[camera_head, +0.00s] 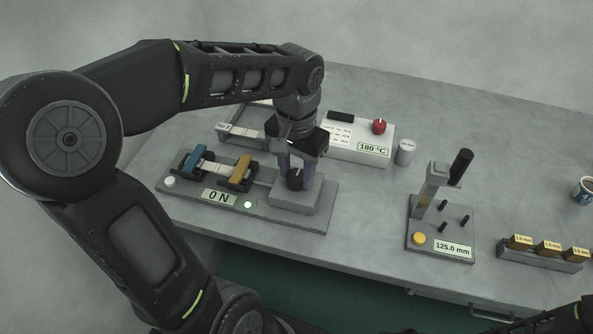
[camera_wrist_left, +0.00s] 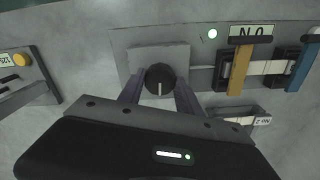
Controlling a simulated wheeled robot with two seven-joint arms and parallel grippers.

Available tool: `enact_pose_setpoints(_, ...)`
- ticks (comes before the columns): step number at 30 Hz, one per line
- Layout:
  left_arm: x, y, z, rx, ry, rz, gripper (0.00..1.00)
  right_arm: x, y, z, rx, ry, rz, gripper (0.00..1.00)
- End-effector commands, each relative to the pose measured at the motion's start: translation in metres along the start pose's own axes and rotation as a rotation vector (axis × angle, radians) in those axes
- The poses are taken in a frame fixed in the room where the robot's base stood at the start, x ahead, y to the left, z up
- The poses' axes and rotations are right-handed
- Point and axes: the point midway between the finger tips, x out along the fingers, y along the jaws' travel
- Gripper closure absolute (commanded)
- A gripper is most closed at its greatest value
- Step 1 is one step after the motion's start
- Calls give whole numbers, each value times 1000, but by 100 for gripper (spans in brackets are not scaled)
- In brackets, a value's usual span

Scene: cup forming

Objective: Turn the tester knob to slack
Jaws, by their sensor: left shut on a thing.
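The tester is a grey flat bench unit (camera_head: 315,217) with a display (camera_head: 219,197) reading 0 N, upside down in the left wrist view (camera_wrist_left: 252,31). Its round black knob (camera_wrist_left: 160,77) sits on a raised grey block (camera_head: 296,197) at its right end. The knob's white pointer line points toward the gripper's body in the wrist view. My left gripper (camera_head: 298,178) comes down from above, its purple-grey fingers on either side of the knob (camera_head: 295,181), shut on it. A blue clamp (camera_head: 194,158) and an ochre clamp (camera_head: 241,170) have a pale strip (camera_head: 214,169) between them.
To the right are a gauge stand (camera_head: 440,235) reading 125.0 mm and a rack of ochre blocks (camera_head: 548,258). Open table lies between.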

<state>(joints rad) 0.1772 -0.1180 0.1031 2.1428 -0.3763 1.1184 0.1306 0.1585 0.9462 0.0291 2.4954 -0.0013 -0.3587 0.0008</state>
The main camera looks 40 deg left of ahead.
Motion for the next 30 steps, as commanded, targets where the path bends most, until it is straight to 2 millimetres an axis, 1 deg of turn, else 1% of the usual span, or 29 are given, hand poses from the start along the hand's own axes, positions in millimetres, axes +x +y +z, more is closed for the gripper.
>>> enact_pose_setpoints(7,0,0,0,-77,2,-1,100,1,0,0,0,0,0,37)
enact_pose_setpoints(20,-1,0,0,-91,2,0,100,1,0,0,0,0,0,37)
enact_pose_setpoints(21,-1,0,0,-91,2,0,57,1,0,0,0,0,0,37)
enact_pose_setpoints(28,0,0,0,-89,1,0,38,1,0,0,0,0,0,37)
enact_pose_setpoints(30,0,0,0,-89,1,0,37,1,0,0,0,0,0,37)
